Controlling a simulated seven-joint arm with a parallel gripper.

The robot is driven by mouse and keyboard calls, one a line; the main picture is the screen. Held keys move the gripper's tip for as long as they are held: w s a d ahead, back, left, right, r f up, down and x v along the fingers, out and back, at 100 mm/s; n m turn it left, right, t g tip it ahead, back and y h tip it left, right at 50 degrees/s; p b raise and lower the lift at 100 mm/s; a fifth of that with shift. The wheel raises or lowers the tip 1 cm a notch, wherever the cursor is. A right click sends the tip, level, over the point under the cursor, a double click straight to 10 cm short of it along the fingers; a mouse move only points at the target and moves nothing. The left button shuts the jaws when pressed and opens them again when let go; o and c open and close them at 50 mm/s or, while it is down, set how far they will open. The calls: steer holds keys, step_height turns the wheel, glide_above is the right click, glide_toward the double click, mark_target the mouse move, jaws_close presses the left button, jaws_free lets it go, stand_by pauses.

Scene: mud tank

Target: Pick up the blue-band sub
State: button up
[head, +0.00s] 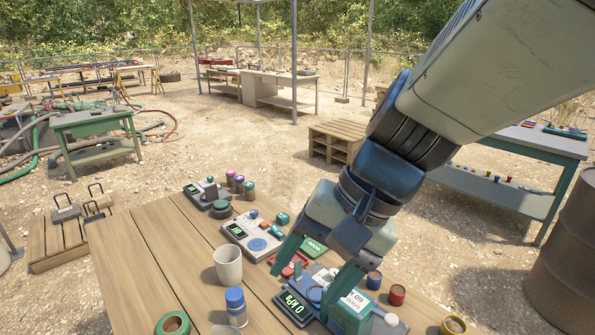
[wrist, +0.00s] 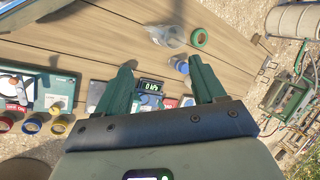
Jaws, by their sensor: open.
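A short blue-banded cylinder, which looks like the blue-band sub (head: 374,281), stands on the wooden table just right of my gripper (head: 305,290) in the head view. In the wrist view the blue-band sub (wrist: 31,125) shows at the far left, between a red-banded and a yellow-banded one, well outside the fingers. My gripper (wrist: 158,72) is open, its green fingers spread above a device with a lit display (wrist: 151,86). Nothing shows held between them. In the head view the arm and right finger hide part of the devices beneath.
A red-banded sub (head: 397,294) and a yellow-banded one (head: 453,325) stand to the right. A beige cup (head: 228,266), a blue-capped bottle (head: 236,305) and a green ring (head: 173,325) stand left. A scale device (head: 250,235) lies behind. The table's left planks are clear.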

steer(key=w+a+f+m+g+y, duration=0.3)
steer(key=w+a+f+m+y, duration=0.25)
steer(key=a, duration=0.35)
steer(key=m+t+y, duration=0.5)
steer(key=m+t, duration=0.5)
steer(key=m, duration=0.5)
glide_above(241, 298)
steer(key=v, duration=0.3)
step_height(241, 298, down, 16)
step_height(241, 298, down, 8)
steer(key=shift+a, duration=0.1)
steer(key=shift+x, duration=2.5)
jaws_close()
